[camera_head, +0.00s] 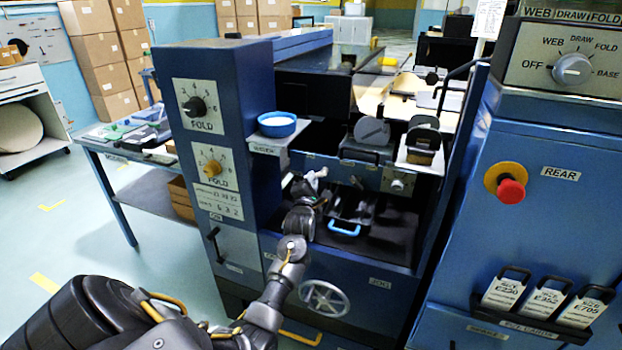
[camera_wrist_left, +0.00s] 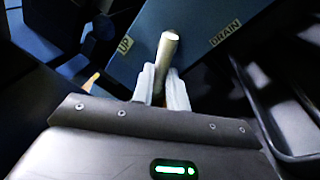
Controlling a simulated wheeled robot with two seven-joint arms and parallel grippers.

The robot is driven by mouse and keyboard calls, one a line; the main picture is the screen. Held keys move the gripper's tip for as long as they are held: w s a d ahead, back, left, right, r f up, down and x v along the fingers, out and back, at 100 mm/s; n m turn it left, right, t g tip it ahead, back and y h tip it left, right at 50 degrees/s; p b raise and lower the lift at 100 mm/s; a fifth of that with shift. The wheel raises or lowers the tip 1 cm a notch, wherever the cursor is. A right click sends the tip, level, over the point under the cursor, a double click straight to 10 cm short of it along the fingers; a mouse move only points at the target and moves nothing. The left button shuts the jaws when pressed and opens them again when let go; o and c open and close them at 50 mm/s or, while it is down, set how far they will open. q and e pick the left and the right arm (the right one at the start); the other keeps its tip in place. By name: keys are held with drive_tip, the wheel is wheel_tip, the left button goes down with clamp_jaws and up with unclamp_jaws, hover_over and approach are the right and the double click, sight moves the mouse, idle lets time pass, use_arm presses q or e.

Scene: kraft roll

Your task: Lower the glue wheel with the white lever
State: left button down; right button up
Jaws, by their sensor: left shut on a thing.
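The white lever (camera_wrist_left: 168,48) shows in the left wrist view as a pale round-ended rod against a blue panel (camera_wrist_left: 200,35). The panel carries an "UP" label left of the lever and a "DRAIN" label right of it. My left gripper (camera_wrist_left: 161,84) has its pale fingers shut on the lever, one on each side. In the head view my left gripper (camera_head: 311,181) is at the machine's front opening, and the lever cannot be told apart from the fingers there. A grey round part (camera_head: 371,131) sits above the opening; I cannot tell whether it is the glue wheel. My right gripper is not in view.
A blue bowl (camera_head: 277,124) stands on a small shelf above my left gripper. A blue-handled tray (camera_head: 344,228) lies right of it, and a handwheel (camera_head: 324,299) is below. A red stop button (camera_head: 511,191) is on the right cabinet. Open floor lies left.

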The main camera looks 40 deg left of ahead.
use_arm(q)
drive_tip(key=shift+d+f+n+g, duration=0.2)
drive_tip(key=shift+f+n+g, duration=0.1)
drive_tip(key=shift+n, duration=0.7)
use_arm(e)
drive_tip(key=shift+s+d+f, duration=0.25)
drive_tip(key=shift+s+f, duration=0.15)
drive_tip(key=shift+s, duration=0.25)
use_arm(q)
drive_tip(key=c, duration=1.4)
unclamp_jaws()
drive_tip(key=shift+w, duration=0.1)
drive_tip(key=v, duration=1)
drive_tip(key=shift+f, duration=0.1)
drive_tip(key=shift+s+d, duration=0.25)
drive_tip(key=shift+s, duration=0.1)
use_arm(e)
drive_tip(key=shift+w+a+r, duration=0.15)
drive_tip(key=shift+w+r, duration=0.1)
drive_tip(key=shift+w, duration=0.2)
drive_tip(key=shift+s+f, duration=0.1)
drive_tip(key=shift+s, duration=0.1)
